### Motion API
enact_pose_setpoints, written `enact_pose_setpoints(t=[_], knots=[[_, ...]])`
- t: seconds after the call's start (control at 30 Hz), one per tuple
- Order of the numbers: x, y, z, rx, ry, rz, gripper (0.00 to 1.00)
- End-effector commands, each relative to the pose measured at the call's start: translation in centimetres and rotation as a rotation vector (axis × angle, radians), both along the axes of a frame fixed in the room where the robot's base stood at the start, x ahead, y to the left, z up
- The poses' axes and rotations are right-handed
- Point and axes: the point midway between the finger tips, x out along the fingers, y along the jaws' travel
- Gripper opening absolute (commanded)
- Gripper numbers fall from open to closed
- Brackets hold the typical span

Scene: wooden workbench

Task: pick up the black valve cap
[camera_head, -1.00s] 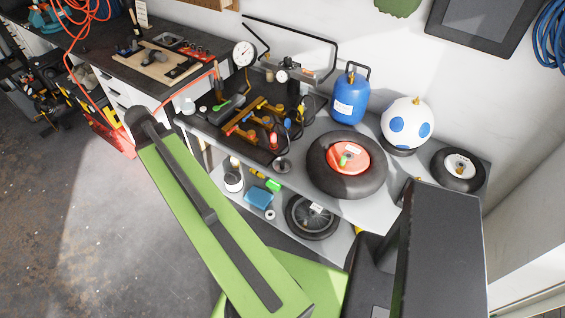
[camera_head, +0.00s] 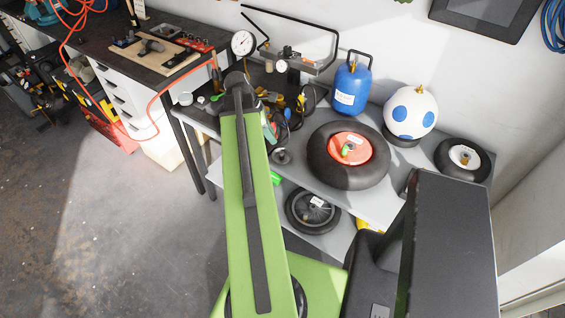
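I cannot make out a black valve cap for sure; it is too small to tell or hidden. A black tire with a red hub (camera_head: 349,149) lies on the grey workbench (camera_head: 372,204), with a small green piece on the hub. A smaller wheel (camera_head: 463,159) with a pale hub and a brass-coloured valve stem lies at the bench's right end. A small dark round thing (camera_head: 281,157) sits near the bench's front edge; I cannot tell what it is. My green arm reaches up across the left part of the bench. My gripper is not visible beyond the arm's dark end.
A blue tank (camera_head: 351,85) and a white ball with blue spots (camera_head: 409,112) stand at the back. A pressure gauge (camera_head: 242,43) and tools crowd the bench's left. Another wheel (camera_head: 312,212) lies on the lower shelf. The floor (camera_head: 120,240) at left is clear.

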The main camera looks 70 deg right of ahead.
Motion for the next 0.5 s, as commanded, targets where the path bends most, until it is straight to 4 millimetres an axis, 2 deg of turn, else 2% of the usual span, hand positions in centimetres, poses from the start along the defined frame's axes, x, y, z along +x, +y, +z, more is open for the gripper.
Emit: enact_pose_setpoints(t=[0.03, 0.2, 0.5], knots=[[-0.4, -0.2, -2.2, 0.000, 0.000, -0.001, 0.30], [-1.5, -0.9, -5.2, -0.001, 0.000, -0.002, 0.30], [-1.9, -1.2, -5.9, 0.000, 0.000, -0.001, 0.30]])
